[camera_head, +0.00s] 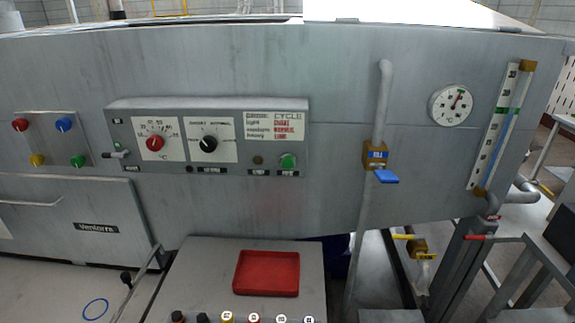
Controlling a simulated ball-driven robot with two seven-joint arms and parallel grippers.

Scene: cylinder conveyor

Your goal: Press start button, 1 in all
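A round green button (288,161) sits at the lower right of the grey control panel (180,106) on the machine's front. I take it to be the start button, but its small label is too small to read. A smaller dark button or lamp (258,160) is just left of it. Nothing covers the green button. Neither of my grippers is in view.
The panel also carries a red knob (155,143) and a black knob (208,144). Coloured buttons (64,124) are at the left. A vertical pipe (384,95) with a blue-handled valve (385,176) stands right. A red tray (266,273) lies below.

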